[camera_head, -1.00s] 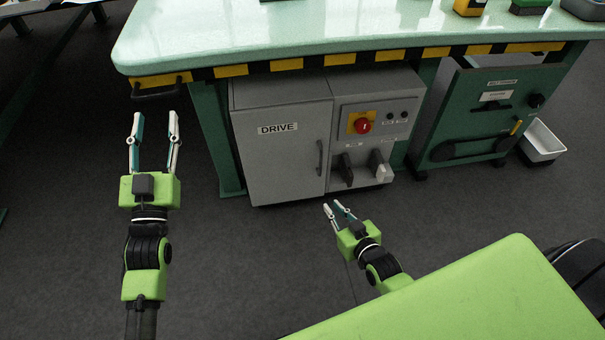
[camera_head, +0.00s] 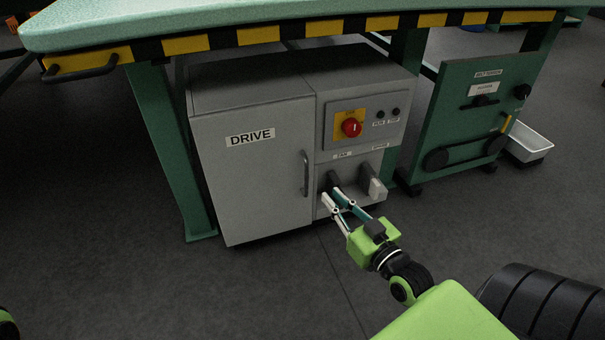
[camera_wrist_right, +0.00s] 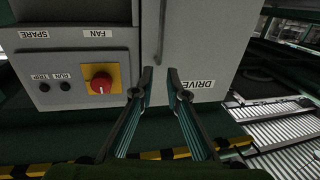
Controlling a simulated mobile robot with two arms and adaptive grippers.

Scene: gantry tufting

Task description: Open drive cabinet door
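The grey drive cabinet stands under the bench, and its door (camera_head: 257,170) with the DRIVE label is shut. The door's dark vertical handle (camera_head: 305,174) is at its right edge. My right gripper (camera_head: 330,194) is open and empty, low in front of the cabinet, overlapping the lower switch area just right of the handle in the head view. In the upside-down right wrist view, the handle (camera_wrist_right: 161,32) lies ahead between the two spread fingertips (camera_wrist_right: 159,74), apart from them. My left gripper is out of view; only a bit of green arm shows at the lower left.
Right of the door is a panel with a red knob (camera_head: 351,128) and dark switches close to my right fingers. The bench top (camera_head: 250,20) overhangs the cabinet. A green unit (camera_head: 465,125) and white bin (camera_head: 528,143) stand right. The floor in front is clear.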

